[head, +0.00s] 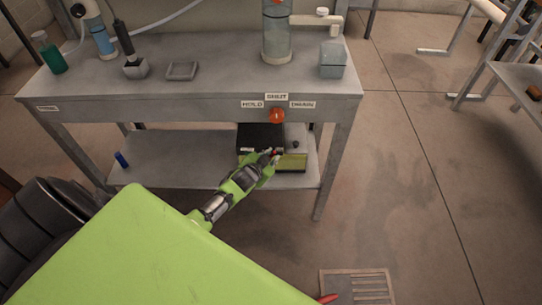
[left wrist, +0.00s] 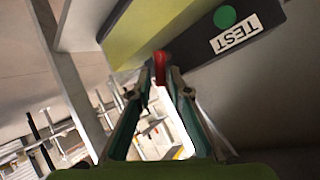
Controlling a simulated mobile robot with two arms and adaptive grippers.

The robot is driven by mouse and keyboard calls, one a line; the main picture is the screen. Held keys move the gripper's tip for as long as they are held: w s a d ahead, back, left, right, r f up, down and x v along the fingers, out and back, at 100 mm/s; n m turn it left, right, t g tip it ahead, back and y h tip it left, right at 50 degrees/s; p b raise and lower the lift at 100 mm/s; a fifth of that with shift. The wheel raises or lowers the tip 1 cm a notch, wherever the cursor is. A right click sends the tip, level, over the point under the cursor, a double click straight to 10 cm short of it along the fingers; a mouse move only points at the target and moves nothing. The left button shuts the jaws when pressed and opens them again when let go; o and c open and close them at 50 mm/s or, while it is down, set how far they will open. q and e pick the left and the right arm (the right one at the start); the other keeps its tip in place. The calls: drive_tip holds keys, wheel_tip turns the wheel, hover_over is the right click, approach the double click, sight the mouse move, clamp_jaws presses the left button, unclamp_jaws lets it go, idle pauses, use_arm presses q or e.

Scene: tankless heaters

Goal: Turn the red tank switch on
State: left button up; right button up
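The red switch (left wrist: 160,66) shows at the tips of my left gripper's two fingers in the left wrist view, on the edge of a box with a yellow-green face. In the head view the dark box (head: 258,137) with a yellow-green panel (head: 292,162) stands on the bench's lower shelf. My left gripper (head: 270,158) reaches it from the front; a small red spot shows by its fingertips. In the left wrist view the fingers (left wrist: 160,82) stand apart with the red switch between or just beyond their tips; contact is unclear.
A green button (left wrist: 225,16) with a TEST label (left wrist: 237,34) is on the box. An orange-red knob (head: 277,116) sits on the bench (head: 200,103) front above, near HOLD, SHUT and DRAIN labels. A blue item (head: 121,159) lies on the lower shelf. The floor at right is open.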

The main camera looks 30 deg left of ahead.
use_arm(q)
drive_tip(key=v, duration=1.2)
idle(0.6)
